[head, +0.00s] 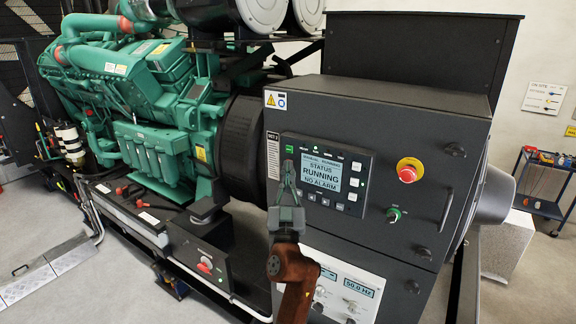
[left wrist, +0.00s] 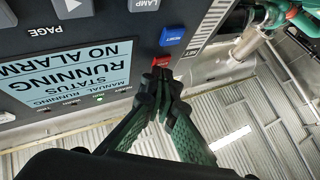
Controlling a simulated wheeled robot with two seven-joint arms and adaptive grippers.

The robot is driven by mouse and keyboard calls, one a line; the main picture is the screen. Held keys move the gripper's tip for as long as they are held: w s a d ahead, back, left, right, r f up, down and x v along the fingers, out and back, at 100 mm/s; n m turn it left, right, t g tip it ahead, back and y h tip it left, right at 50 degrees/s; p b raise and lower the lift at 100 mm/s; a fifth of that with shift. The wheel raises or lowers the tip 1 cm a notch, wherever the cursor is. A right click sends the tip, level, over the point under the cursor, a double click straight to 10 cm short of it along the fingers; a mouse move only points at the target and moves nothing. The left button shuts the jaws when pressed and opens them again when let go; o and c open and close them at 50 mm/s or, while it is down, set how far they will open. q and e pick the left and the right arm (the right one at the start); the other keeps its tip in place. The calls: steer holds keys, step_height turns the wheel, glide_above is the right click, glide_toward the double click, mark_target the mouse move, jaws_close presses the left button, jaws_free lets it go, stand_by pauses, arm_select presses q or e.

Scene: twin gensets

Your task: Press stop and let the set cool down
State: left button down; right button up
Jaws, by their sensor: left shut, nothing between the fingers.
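The control panel (head: 372,160) is on the dark grey cabinet of the set. Its display (head: 322,177) reads STATUS RUNNING, NO ALARM; it also shows upside down in the left wrist view (left wrist: 72,75). My left gripper (head: 287,166) is shut and empty at the panel's left edge, left of the display. In the left wrist view its closed fingertips (left wrist: 160,76) are at a small red button (left wrist: 161,61), partly covering it; I cannot tell whether they touch. A blue button (left wrist: 172,36) is beside the red one. My right gripper is not in view.
A red emergency stop knob (head: 408,170) on a yellow ring and a green key switch (head: 394,214) are right of the panel. The green engine (head: 150,85) stands at the left. A lower white panel (head: 345,290) shows 50.0 Hz. A tool cart (head: 545,185) stands far right.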

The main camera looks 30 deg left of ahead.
arm_select(q)
steer(key=shift+w, duration=0.15)
steer(key=shift+s, duration=0.7)
steer(key=shift+s+a+p, duration=0.1)
steer(key=shift+p, duration=0.2)
steer(key=s+p, duration=0.1)
steer(key=s, duration=0.2)
steer(key=s+p, duration=0.1)
steer(key=s, duration=0.1)
steer(key=shift+s+a+p, duration=0.2)
steer(key=shift+s+p, duration=0.15)
steer(key=shift+s, duration=0.05)
stand_by(0.5)
